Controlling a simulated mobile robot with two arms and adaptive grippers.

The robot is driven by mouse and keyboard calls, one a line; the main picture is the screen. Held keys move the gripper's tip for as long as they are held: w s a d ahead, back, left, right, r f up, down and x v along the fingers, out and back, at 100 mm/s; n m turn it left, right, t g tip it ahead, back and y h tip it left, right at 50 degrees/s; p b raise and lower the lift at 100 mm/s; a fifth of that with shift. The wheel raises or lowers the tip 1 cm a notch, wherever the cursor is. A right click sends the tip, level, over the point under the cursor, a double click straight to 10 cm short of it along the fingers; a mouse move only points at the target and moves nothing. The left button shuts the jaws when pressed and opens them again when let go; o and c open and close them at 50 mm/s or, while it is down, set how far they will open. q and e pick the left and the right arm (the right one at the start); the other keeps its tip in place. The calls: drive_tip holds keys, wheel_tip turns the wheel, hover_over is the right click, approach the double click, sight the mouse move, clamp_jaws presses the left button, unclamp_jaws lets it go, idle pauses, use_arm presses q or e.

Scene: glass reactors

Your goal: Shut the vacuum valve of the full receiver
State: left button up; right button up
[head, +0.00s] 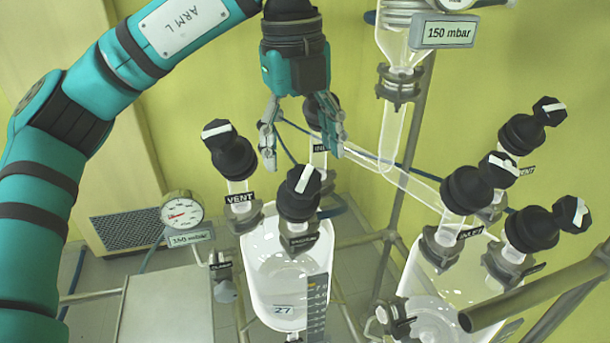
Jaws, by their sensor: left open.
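My left gripper (301,155) is open and empty and points down. It hangs above the left receiver (262,262), a clear glass vessel tagged 27. That receiver has a black VENT valve (230,155) at its left. A black front valve (298,205) has a white bar running nearly lengthwise in the picture; its label is hard to read. A rear valve (322,108) is partly hidden behind the gripper fingers. The right receiver (412,272) carries an INLET valve (466,190), a rear VENT valve (522,133) and a front valve (532,228). Liquid levels are hard to tell. My right gripper is not in view.
A glass condenser (402,50) with a 150 mbar display (450,31) stands behind. A round gauge (182,211) stands at the left by a grey box (165,300). Metal rails, a thick grey pipe (540,292) and a slanting glass tube (412,182) crowd the right.

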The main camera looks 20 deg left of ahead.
sight(305, 177)
use_arm(q)
wheel_tip(305, 177, down, 4)
drive_tip(key=shift+d+p, duration=0.1)
drive_tip(key=shift+p, duration=0.6)
drive_tip(key=shift+s+f, duration=0.1)
drive_tip(key=shift+f, duration=0.6)
drive_tip(key=c, duration=1.2)
drive_tip(key=shift+d, duration=0.1)
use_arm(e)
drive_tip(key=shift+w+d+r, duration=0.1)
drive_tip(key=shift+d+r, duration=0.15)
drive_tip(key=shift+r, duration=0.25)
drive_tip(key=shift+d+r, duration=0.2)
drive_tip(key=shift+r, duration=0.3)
use_arm(q)
drive_tip(key=shift+m, duration=0.3)
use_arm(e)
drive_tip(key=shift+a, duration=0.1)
